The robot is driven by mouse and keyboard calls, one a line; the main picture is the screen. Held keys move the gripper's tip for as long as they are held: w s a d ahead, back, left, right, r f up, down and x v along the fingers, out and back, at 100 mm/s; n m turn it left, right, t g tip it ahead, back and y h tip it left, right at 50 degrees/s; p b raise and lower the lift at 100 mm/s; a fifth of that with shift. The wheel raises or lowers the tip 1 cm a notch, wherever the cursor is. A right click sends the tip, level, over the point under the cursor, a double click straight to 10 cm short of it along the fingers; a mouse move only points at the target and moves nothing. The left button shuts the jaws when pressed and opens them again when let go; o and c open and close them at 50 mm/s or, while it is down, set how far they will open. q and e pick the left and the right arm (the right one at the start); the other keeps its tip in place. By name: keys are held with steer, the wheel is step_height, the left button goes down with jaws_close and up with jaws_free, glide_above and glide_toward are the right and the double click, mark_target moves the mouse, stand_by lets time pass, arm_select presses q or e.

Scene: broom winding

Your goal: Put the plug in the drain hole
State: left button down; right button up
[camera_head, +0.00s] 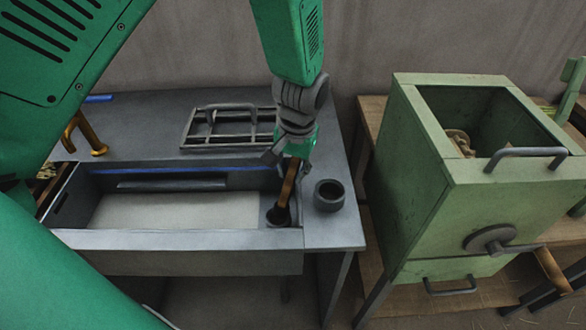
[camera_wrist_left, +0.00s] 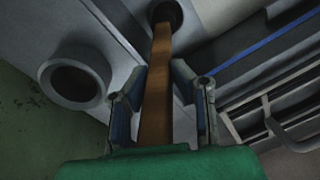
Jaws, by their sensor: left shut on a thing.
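The plug is a brown stick (camera_head: 289,181) that slants down from my left gripper (camera_head: 284,158) into the right end of the sink basin (camera_head: 176,211). Its lower end meets a dark round drain fitting (camera_head: 277,216) in the basin corner. In the left wrist view, the stick (camera_wrist_left: 156,95) runs between both fingers of my left gripper (camera_wrist_left: 158,84) to the dark round opening (camera_wrist_left: 167,14). I cannot tell whether the stick's end is inside the hole or just over it. My left gripper is shut on the stick. My right gripper is not in view.
A dark cup (camera_head: 329,195) stands on the counter right of the basin, close to my gripper. A metal rack (camera_head: 215,147) lies behind the basin, and a brass faucet (camera_head: 84,131) is at the left. A green box with a crank (camera_head: 420,190) stands at the right.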

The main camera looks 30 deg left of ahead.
arm_select(q)
steer(key=shift+a+f, duration=0.2)
steer(key=shift+a, duration=0.05)
steer(key=shift+d+f, duration=0.2)
steer(key=shift+f, duration=0.2)
steer(key=shift+a+f+b, duration=0.1)
steer(key=shift+f+b, duration=0.35)
steer(key=shift+f, duration=0.2)
steer(key=shift+r, duration=0.1)
stand_by(0.5)
steer(key=shift+r+p, duration=0.7)
steer(key=shift+p, duration=0.2)
steer(key=shift+a+p, duration=0.25)
steer(key=shift+p, duration=0.15)
steer(key=shift+f+b, duration=0.4)
steer(key=shift+f, duration=0.5)
stand_by(0.7)
steer(key=shift+r, duration=0.2)
